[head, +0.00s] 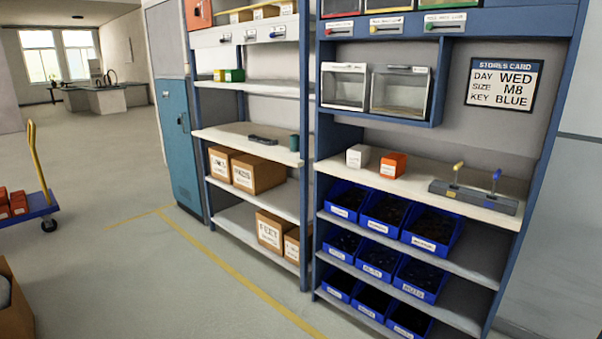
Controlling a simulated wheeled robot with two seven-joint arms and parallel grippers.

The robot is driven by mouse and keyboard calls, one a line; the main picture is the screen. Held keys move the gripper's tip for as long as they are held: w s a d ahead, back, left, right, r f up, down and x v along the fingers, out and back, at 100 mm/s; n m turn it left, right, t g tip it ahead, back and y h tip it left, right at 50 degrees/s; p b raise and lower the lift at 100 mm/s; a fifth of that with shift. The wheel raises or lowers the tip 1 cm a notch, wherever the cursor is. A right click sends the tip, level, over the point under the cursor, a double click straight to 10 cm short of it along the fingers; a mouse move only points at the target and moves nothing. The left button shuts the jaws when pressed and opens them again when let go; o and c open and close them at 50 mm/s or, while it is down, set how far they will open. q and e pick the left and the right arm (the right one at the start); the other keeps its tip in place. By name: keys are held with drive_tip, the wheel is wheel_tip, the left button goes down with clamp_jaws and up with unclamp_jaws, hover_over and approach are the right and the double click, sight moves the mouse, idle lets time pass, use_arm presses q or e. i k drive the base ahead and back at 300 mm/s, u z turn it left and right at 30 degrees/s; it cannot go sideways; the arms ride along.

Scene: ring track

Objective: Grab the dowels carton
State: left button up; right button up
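Several brown cardboard cartons with white labels stand on the left rack. A smaller carton (218,160) and a larger carton (257,175) sit side by side on the middle shelf (270,192). Two more cartons stand on the bottom shelf, a left one (270,231) and a right one (292,246) partly cut off by the rack post. Their labels are too small to read surely, so I cannot tell which is the dowels carton. Neither of my grippers is in view.
The right rack (312,200) holds blue bins (428,230), a white box (357,156), an orange box (393,165) and a key holder (473,195). A blue locker (178,140) stands left of the racks. A trolley (40,205) is at far left. The floor before the racks is clear.

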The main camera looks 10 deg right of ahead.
sight(393, 164)
drive_tip(key=u, duration=0.55)
drive_tip(key=i, duration=2.1)
drive_tip(key=z, duration=0.55)
drive_tip(key=i, duration=1.5)
drive_tip(key=z, duration=1.2)
